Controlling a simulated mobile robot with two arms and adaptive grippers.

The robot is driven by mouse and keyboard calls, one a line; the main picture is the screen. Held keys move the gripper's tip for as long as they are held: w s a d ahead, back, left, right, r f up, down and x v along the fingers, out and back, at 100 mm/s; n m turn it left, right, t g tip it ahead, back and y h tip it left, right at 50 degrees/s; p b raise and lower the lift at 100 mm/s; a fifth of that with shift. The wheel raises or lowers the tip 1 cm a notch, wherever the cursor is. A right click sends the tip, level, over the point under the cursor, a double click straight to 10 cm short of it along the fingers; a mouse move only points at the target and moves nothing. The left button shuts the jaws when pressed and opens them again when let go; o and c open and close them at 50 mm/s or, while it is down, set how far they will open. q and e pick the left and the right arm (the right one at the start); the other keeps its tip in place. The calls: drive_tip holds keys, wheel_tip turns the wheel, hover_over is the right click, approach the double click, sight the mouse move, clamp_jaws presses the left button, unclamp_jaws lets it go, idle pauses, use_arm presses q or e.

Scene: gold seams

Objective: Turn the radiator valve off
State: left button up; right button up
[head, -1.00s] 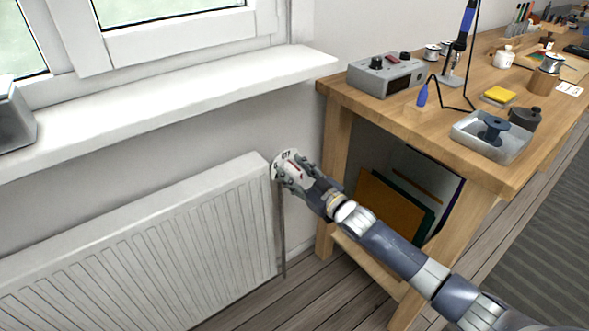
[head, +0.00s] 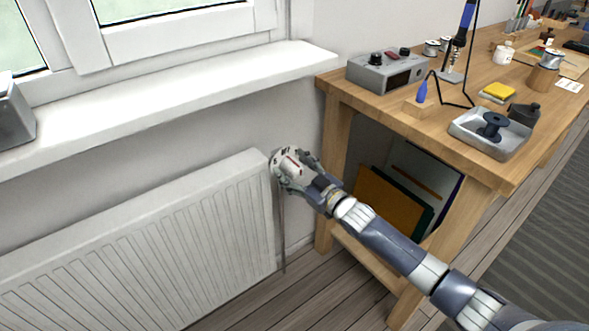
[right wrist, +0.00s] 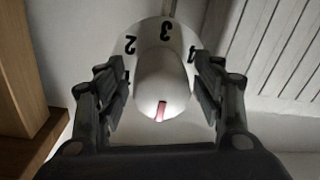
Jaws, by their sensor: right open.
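The radiator valve (right wrist: 160,80) is a white rounded knob with a dial marked with black numbers. In the right wrist view the 2, 3 and 4 show upside down, and a red mark (right wrist: 160,110) is on the knob's near side, away from the 3. My right gripper (head: 287,164) is at the valve, at the upper right end of the white radiator (head: 150,240). Its dark fingers stand on both sides of the knob, open, with the knob between them. Any contact is hard to tell. My left gripper is out of view.
A windowsill (head: 180,98) runs above the radiator. A wooden workbench (head: 385,105) stands close on the right, with a grey power unit (head: 385,72) and a metal tray (head: 510,148) on it. A thin pipe (head: 283,240) drops below the valve to the floor.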

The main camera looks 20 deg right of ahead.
drive_tip(key=v, duration=1.2)
idle(0.3)
